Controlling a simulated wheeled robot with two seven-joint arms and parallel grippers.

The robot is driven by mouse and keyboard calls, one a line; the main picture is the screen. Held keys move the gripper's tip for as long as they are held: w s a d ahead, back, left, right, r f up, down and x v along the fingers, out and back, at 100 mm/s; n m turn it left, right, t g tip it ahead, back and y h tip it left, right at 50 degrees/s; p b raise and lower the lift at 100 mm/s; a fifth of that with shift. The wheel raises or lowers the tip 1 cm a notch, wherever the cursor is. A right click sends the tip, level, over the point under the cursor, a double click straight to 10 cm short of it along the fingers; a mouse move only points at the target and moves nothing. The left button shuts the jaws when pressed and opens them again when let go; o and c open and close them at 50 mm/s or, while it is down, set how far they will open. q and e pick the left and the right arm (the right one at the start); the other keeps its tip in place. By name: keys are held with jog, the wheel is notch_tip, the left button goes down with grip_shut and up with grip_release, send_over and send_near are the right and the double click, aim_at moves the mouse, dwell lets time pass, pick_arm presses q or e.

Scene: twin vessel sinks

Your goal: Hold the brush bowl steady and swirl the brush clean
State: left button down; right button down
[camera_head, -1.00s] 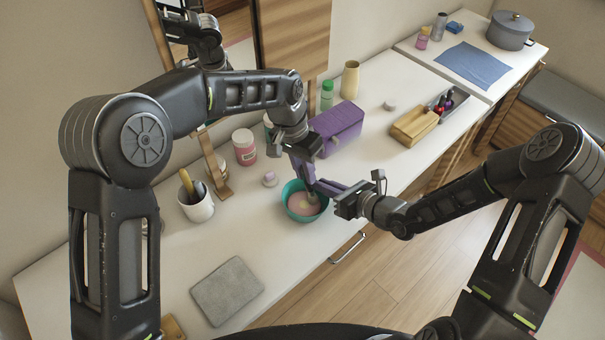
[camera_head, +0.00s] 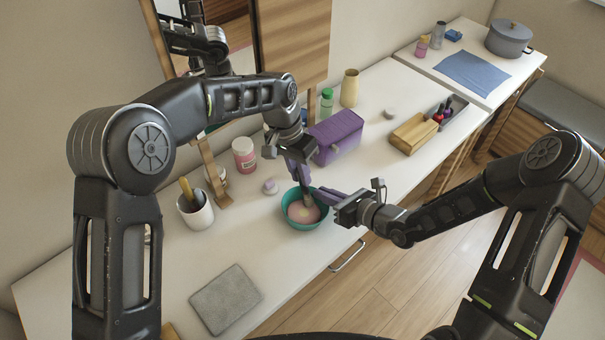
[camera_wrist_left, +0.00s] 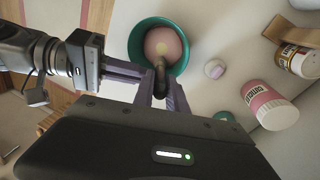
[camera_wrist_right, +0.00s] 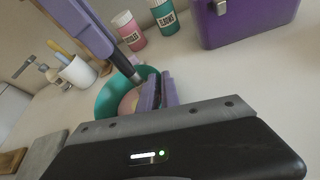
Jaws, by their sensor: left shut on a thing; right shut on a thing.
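A teal brush bowl (camera_head: 290,215) stands on the white counter with pinkish liquid (camera_head: 303,211) in it. It also shows in the left wrist view (camera_wrist_left: 135,48) and the right wrist view (camera_wrist_right: 105,100). My left gripper (camera_head: 304,186) points down over the bowl, shut on a dark-handled brush (camera_wrist_left: 160,75). The brush's lower end is in the liquid. The brush shows in the right wrist view (camera_wrist_right: 125,66) too. My right gripper (camera_head: 326,194) reaches in from the right, its purple fingers (camera_wrist_right: 160,93) shut on the bowl's near right rim.
A purple box (camera_head: 337,136) stands behind the bowl. A pink-labelled jar (camera_head: 244,154), a small pale stopper-like item (camera_head: 270,187) and a white mug with tools (camera_head: 197,212) stand to the left. A grey cloth (camera_head: 225,299) lies in front left. A wooden block (camera_head: 413,133) sits further right.

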jog(key=shift+s+f, duration=0.1)
jog(key=shift+f, duration=0.15)
pick_arm(q)
jog(key=shift+w+a, duration=0.3)
jog(key=shift+a, duration=0.25)
jog(key=shift+r, duration=0.1)
jog(key=shift+r, duration=3.65)
pick_arm(e)
jog(key=c, duration=1.5)
grip_release()
jog(key=shift+r, duration=0.15)
